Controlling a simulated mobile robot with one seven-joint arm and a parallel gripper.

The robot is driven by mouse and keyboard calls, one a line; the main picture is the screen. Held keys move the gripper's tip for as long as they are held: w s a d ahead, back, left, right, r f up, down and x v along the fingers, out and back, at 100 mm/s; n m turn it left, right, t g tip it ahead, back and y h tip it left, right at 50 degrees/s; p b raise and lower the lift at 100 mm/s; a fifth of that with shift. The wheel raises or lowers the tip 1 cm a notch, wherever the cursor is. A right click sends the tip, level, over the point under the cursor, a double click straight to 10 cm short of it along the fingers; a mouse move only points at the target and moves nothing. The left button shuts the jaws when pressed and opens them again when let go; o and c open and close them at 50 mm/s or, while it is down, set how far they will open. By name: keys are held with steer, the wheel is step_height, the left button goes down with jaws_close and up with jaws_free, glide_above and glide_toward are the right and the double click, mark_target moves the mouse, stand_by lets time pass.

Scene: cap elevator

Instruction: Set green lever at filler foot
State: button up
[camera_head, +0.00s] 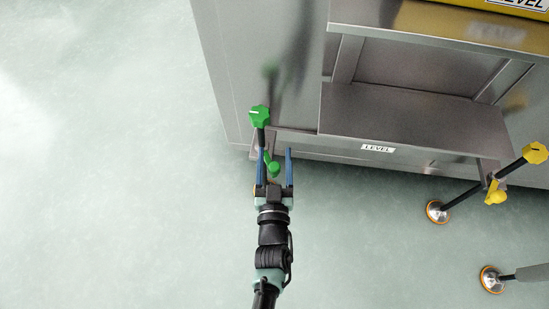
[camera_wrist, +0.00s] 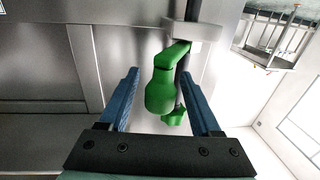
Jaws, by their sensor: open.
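The green lever (camera_head: 273,168) sits low on the filler foot, at the left front corner of the steel machine. In the wrist view the green lever (camera_wrist: 161,88) shows a rounded knob end and an arm running to a dark post. A green star knob (camera_head: 259,117) tops the dark post; a green piece (camera_wrist: 175,118) also shows beyond the right finger in the wrist view. My gripper (camera_head: 274,154) is open, its blue fingers on either side of the lever's knob. In the wrist view my gripper (camera_wrist: 161,95) has visible gaps beside the knob. The foot's base is hidden.
A yellow knob (camera_head: 535,153) and yellow lever (camera_head: 496,197) are on another foot at right. Orange-rimmed foot pads (camera_head: 437,211) stand on the floor. The floor at left is clear.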

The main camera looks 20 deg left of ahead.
steer(key=shift+w+a, duration=0.1)
steer(key=shift+w, duration=0.1)
steer(key=shift+c, duration=0.2)
jaws_close()
stand_by(1.2)
